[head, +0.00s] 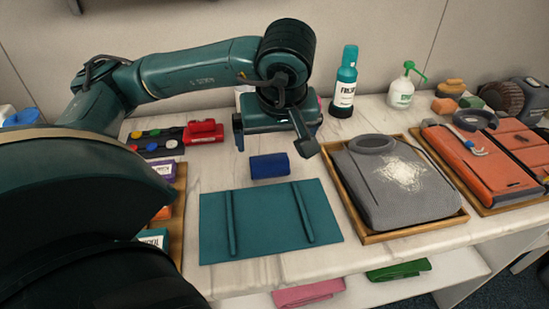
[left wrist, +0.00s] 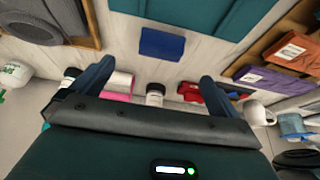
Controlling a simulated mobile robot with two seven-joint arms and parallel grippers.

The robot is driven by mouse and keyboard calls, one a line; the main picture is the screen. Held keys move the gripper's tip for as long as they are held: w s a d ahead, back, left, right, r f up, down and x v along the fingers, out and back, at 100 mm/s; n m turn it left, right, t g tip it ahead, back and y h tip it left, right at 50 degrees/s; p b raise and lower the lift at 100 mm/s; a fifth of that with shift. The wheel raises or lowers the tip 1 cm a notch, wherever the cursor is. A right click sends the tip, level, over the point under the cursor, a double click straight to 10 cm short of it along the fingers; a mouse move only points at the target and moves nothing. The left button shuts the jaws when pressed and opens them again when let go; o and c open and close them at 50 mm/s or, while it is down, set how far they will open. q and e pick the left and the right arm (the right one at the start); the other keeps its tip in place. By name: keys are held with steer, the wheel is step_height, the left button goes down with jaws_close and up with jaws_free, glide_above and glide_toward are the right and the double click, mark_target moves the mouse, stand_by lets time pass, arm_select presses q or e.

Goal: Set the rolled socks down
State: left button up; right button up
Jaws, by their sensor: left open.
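A dark blue roll (head: 270,166), which looks like the rolled socks, lies on the pale marbled counter just behind a flat teal mat with two raised strips (head: 265,222). The blue roll also shows in the left wrist view (left wrist: 162,44), beyond the fingertips and between their lines. My left gripper (head: 274,150) is just behind the roll, its fingers wide apart. In the left wrist view the left gripper (left wrist: 156,75) has nothing between its fingers, and the roll is apart from them. My right gripper is not in view.
Right of the mat stands a wooden tray (head: 454,222) with a grey garment bearing a whitish patch. Beyond it is a tray with orange items (head: 470,160). A teal bottle (head: 345,85) and a white spray bottle (head: 401,94) stand behind. Red item (head: 203,132) is back left.

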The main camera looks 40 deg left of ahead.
mark_target(270, 157)
arm_select(q)
steer(key=b+x, duration=0.2)
steer(key=x, duration=0.4)
steer(key=shift+w+a+f, duration=0.15)
steer(key=shift+f, duration=0.1)
steer(key=shift+a+b+x, duration=0.15)
steer(key=shift+a+x, duration=0.05)
steer(key=shift+x, duration=1.15)
steer(key=shift+a+b+x, duration=0.15)
steer(key=shift+x, duration=1.2)
steer(key=shift+w+r, duration=0.1)
steer(key=shift+r, duration=0.05)
steer(key=c, duration=1.1)
steer(key=shift+r, duration=0.15)
